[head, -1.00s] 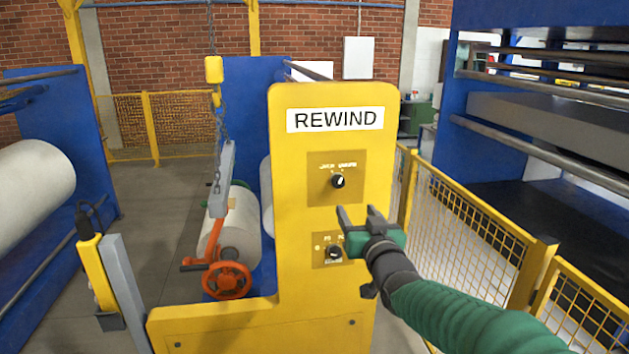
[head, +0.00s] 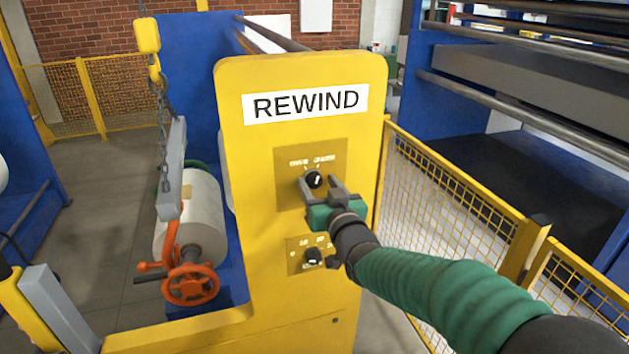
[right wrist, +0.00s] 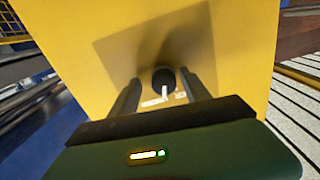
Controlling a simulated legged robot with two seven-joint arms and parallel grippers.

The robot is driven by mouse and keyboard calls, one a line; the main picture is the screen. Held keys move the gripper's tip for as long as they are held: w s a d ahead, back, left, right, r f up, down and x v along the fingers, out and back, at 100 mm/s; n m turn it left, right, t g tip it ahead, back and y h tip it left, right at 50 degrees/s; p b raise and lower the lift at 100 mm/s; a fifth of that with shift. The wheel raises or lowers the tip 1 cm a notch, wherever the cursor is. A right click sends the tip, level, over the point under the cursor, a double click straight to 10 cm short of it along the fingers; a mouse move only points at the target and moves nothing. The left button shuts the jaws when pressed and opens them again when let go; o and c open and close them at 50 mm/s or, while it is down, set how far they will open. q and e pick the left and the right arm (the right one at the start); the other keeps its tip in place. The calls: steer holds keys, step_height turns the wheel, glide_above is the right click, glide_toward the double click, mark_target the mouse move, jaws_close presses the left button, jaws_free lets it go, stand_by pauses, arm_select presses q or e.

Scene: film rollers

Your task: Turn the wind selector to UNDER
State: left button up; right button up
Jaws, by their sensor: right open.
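The wind selector is a black knob with a white pointer line (head: 315,180) on the upper plate (head: 327,155) of the yellow REWIND panel. Two small labels sit above it, too blurred to read surely. My right gripper (head: 321,184) is open, its fingers reaching to either side of the knob. In the right wrist view the knob (right wrist: 163,79) shows between the two fingers (right wrist: 160,88), with a gap on both sides. I cannot tell whether the fingertips touch the panel. My left gripper is not in view.
A second black knob (head: 313,257) sits on a lower plate, close under my right wrist. A yellow mesh fence (head: 450,220) runs along the right. A white roll (head: 190,215) with an orange handwheel (head: 191,284) is left of the panel, beside a hanging chain (head: 162,120).

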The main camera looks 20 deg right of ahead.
steer(key=shift+s+d+r, duration=0.1)
steer(key=shift+s+d, duration=0.05)
steer(key=shift+s, duration=0.1)
steer(key=shift+c, duration=0.3)
steer(key=shift+s+d+r, duration=0.1)
steer(key=shift+s, duration=0.05)
steer(key=shift+c, duration=1.2)
steer(key=shift+a, duration=0.7)
jaws_close()
steer(key=shift+d, duration=0.1)
steer(key=shift+d+f+m+b, duration=0.3)
steer(key=shift+m+b, duration=0.4)
steer(key=shift+b, duration=0.4)
steer(key=shift+r+m, duration=0.1)
steer(key=shift+m, duration=0.3)
steer(key=shift+a+r+b, duration=0.1)
steer(key=shift+a+b, duration=0.05)
steer(key=shift+b, duration=0.15)
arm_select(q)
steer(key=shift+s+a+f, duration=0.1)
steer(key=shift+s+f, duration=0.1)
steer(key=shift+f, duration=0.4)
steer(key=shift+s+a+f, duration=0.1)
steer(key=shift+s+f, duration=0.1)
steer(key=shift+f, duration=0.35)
arm_select(e)
steer(key=shift+a, duration=0.1)
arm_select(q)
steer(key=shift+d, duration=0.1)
